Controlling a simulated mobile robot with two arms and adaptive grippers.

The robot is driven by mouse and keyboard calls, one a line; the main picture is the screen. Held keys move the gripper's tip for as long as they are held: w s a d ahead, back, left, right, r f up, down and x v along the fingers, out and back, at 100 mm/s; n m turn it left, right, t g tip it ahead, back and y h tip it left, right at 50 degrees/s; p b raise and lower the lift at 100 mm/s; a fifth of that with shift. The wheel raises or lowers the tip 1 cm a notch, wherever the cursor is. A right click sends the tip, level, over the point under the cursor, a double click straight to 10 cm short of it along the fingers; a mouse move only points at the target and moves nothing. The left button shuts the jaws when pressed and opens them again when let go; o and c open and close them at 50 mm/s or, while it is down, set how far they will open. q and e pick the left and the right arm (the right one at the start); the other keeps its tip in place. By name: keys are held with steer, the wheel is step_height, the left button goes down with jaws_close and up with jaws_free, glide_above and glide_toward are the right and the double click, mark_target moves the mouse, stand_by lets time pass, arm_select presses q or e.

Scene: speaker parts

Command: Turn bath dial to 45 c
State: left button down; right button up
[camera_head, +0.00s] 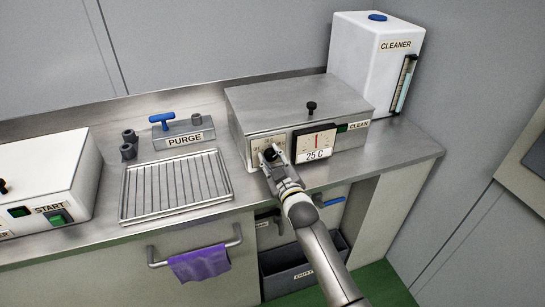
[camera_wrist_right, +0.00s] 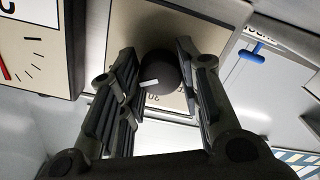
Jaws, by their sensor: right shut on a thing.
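The steel bath (camera_head: 285,103) stands on the counter, its lid closed with a black knob on top. Its front gauge (camera_head: 316,141) has a red needle and a label reading 25 C. The dial's pale plate (camera_head: 255,143) is left of the gauge. In the right wrist view the black round dial (camera_wrist_right: 159,72) with a white pointer mark sits between the fingers. My right gripper (camera_head: 271,154) is at the bath's front and shut on the dial; its fingers also show in the wrist view (camera_wrist_right: 160,85). Much of the scale is hidden. My left gripper is not in view.
A white CLEANER tank (camera_head: 364,55) stands at the back right. A PURGE block (camera_head: 184,139) with a blue handle and a wire rack (camera_head: 176,187) are to the left. A white box with a START button (camera_head: 57,217) is at far left. A purple cloth (camera_head: 199,263) hangs on the front rail.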

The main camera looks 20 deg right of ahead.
steer(key=shift+f+m, duration=0.2)
steer(key=shift+m, duration=0.2)
steer(key=o, duration=1.1)
steer(key=shift+r, duration=0.1)
steer(key=shift+c, duration=0.2)
steer(key=s, duration=1.2)
steer(key=shift+d, duration=0.2)
